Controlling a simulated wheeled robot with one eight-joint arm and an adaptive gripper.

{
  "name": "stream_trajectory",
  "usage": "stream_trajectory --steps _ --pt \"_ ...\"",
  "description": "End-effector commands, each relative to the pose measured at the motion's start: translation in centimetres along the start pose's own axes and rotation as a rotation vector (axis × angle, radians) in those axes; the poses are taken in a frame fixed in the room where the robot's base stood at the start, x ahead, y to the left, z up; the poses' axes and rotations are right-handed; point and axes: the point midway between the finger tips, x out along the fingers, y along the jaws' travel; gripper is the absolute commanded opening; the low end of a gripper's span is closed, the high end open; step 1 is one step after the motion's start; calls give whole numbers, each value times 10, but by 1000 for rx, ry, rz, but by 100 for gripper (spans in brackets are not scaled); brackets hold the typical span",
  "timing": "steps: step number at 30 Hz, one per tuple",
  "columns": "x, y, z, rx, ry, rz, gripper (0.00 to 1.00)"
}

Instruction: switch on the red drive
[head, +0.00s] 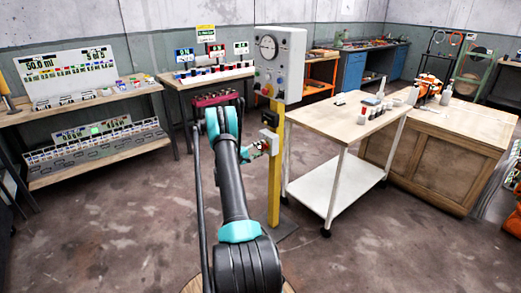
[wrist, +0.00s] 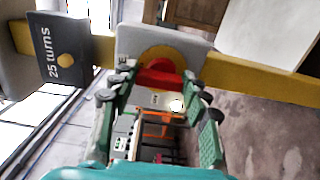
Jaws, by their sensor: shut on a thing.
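My gripper (wrist: 160,88) is shut on a red switch handle (wrist: 160,76), one finger on each side. The handle sits on a yellow disc (wrist: 166,55) on a small grey box (wrist: 190,47) mounted on a yellow post (head: 275,190). In the head view my gripper (head: 262,146) is small and reaches the lower part of that post; the red handle is hard to make out there. A row of units stands on the back bench under blue, red (head: 210,49) and green display panels; their lettering is too small to read.
A large grey panel with a dial (head: 278,62) tops the post. A white cart (head: 335,185) stands close at the right. Shelves (head: 95,160) stand at the left.

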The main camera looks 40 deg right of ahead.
Motion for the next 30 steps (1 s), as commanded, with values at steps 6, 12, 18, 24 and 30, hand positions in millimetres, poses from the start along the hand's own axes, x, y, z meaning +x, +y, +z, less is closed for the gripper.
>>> stream_trajectory --steps 6,12,18,24,30 --pt "-1 -1 1 1 -1 -2 67" --pt "0 0 0 0 -1 -1 67" --pt "-10 0 -1 0 2 -1 67" --pt "-45 0 -1 0 2 -1 67" --pt "-86 0 -1 0 3 -1 67"
